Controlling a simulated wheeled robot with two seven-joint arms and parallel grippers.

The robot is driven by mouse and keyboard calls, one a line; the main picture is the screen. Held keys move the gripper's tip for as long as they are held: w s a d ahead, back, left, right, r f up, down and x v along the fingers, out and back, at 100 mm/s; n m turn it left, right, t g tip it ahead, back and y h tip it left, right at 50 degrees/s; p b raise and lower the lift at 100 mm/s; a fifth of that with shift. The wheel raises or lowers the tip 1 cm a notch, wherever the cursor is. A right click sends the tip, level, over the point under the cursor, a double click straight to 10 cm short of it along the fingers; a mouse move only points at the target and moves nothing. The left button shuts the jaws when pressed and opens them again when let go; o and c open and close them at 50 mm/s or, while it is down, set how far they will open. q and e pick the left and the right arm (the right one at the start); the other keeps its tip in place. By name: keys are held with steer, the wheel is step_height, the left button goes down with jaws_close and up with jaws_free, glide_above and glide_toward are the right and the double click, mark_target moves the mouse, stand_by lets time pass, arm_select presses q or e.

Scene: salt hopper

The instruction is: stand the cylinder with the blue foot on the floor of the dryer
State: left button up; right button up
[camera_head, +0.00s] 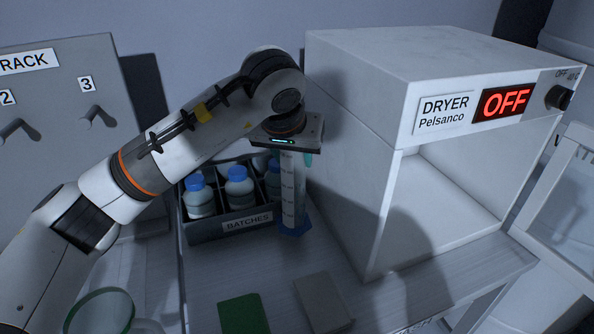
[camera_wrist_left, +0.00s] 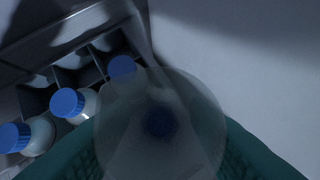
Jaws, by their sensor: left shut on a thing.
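The clear graduated cylinder with the blue foot (camera_head: 292,195) hangs upright below my left gripper (camera_head: 291,150), which is shut on its upper part. Its blue foot (camera_head: 295,229) is beside the batches crate; I cannot tell whether it touches the bench. In the left wrist view I look down into the cylinder's round mouth (camera_wrist_left: 160,110), between the teal finger pads of the left gripper (camera_wrist_left: 160,140). The white dryer (camera_head: 350,150) is to the right, its front open and its floor (camera_head: 445,225) bare. Its display reads OFF. My right gripper is not in view.
A dark crate labelled BATCHES (camera_head: 245,226) holds several blue-capped bottles. A green block (camera_head: 243,313) and a grey block (camera_head: 322,303) lie at the front of the bench. A white-framed clear panel (camera_head: 565,185) stands right of the dryer opening. A pegged rack (camera_head: 70,90) is at left.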

mark_target(294, 172)
arm_select(q)
steer(key=shift+f, duration=1.85)
steer(key=shift+f, duration=0.25)
steer(key=o, duration=1.2)
steer(key=shift+r, duration=0.1)
steer(key=shift+o, duration=0.2)
